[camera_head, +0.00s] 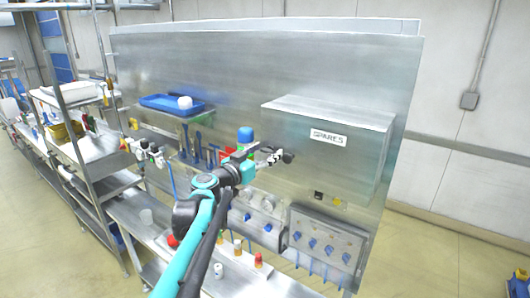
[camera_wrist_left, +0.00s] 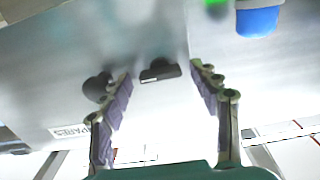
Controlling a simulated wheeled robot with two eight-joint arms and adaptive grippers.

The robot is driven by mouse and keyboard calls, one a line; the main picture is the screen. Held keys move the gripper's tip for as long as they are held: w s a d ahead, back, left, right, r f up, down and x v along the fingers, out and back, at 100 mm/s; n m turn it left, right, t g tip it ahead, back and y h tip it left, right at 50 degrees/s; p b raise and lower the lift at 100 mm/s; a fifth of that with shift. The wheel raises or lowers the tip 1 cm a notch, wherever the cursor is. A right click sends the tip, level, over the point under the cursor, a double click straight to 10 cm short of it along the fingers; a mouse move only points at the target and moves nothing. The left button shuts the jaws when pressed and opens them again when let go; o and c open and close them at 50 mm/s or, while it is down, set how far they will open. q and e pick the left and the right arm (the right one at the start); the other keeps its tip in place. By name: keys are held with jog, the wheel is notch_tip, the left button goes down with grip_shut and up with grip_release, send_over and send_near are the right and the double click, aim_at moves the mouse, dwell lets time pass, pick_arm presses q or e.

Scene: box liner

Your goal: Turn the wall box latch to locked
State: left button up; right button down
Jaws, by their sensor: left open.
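The wall box (camera_head: 325,150), a grey metal box labelled SPARES, is fixed to the metal panel. A dark latch part (camera_head: 287,157) shows at its left side, by the tip of my left gripper (camera_head: 268,154). In the left wrist view, my left gripper (camera_wrist_left: 161,78) is open, its purple-padded fingers spread. A dark flat piece (camera_wrist_left: 158,70) lies between the fingertips, and a dark round knob (camera_wrist_left: 97,87) is beside the left finger. I cannot tell whether the fingers touch either. The latch's exact setting is unclear. My right gripper is not in view.
A blue tray (camera_head: 170,103) is on a shelf. A socket panel (camera_head: 325,246) with blue plugs is below the box.

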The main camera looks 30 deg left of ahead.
pick_arm(q)
jog(key=c, duration=1.2)
jog(key=shift+o, duration=0.2)
jog(key=shift+a+n, duration=0.1)
jog(key=shift+n, duration=0.2)
jog(key=n+b, duration=0.1)
jog(key=n, duration=0.3)
jog(key=shift+f, duration=0.1)
jog(key=n, duration=0.4)
jog(key=shift+a+n+b, duration=0.15)
jog(key=shift+n+b, duration=0.15)
jog(key=n, duration=0.4)
jog(key=shift+b, duration=0.3)
jog(key=n, duration=0.4)
jog(key=shift+f, duration=0.15)
jog(key=shift+n, duration=0.5)
